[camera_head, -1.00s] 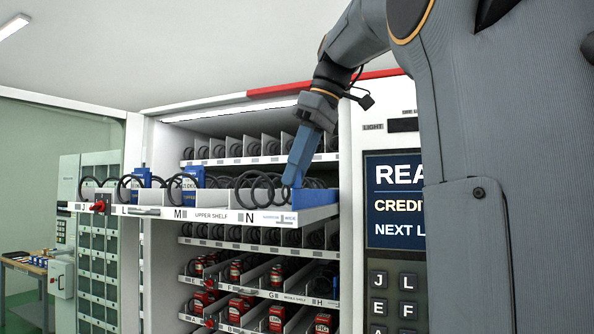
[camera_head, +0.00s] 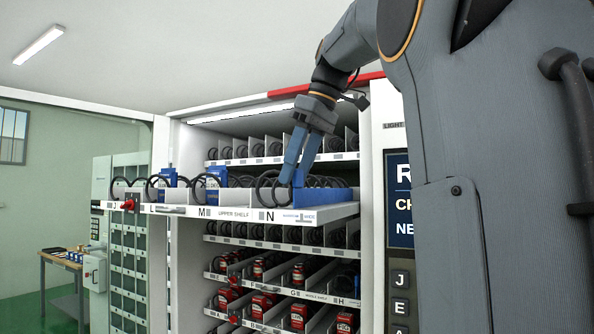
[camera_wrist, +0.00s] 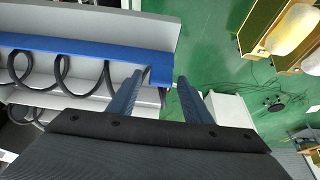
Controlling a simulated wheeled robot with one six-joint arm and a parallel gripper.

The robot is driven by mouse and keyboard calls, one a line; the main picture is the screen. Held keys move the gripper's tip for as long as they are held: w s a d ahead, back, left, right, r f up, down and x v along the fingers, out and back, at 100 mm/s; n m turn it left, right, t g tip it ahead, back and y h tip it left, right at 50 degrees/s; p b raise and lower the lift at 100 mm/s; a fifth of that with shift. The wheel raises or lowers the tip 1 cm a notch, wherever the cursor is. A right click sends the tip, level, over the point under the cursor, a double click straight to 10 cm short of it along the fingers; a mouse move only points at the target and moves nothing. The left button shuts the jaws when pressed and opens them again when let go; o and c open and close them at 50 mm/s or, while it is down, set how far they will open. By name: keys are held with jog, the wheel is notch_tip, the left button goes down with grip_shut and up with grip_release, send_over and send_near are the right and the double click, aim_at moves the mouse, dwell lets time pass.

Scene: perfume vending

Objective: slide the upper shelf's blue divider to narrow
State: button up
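The upper shelf (camera_head: 232,213) is pulled out of the machine, with a white front lip reading UPPER SHELF. Its blue divider (camera_head: 322,182) stands near the right end, next to the black coil of lane N. In the wrist view the blue divider (camera_wrist: 85,47) runs as a long blue strip, with a grey panel beyond it and coils on the near side. My gripper (camera_head: 294,184) is over the right part of the shelf, fingers pointing down. In the wrist view my gripper (camera_wrist: 162,77) is open, with the divider's end showing between the fingertips. I cannot tell whether they touch it.
Blue boxes (camera_head: 208,188) stand among coils on the shelf's left part. Shelves with red items (camera_head: 265,303) lie below. The keypad panel (camera_head: 399,285) is at right. The wrist view shows open green floor (camera_wrist: 215,50) beyond the shelf.

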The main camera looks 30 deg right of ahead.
jog(key=b+v, duration=0.1)
jog(key=v, duration=0.7)
jog(key=shift+a+f, duration=0.1)
dwell(0.5)
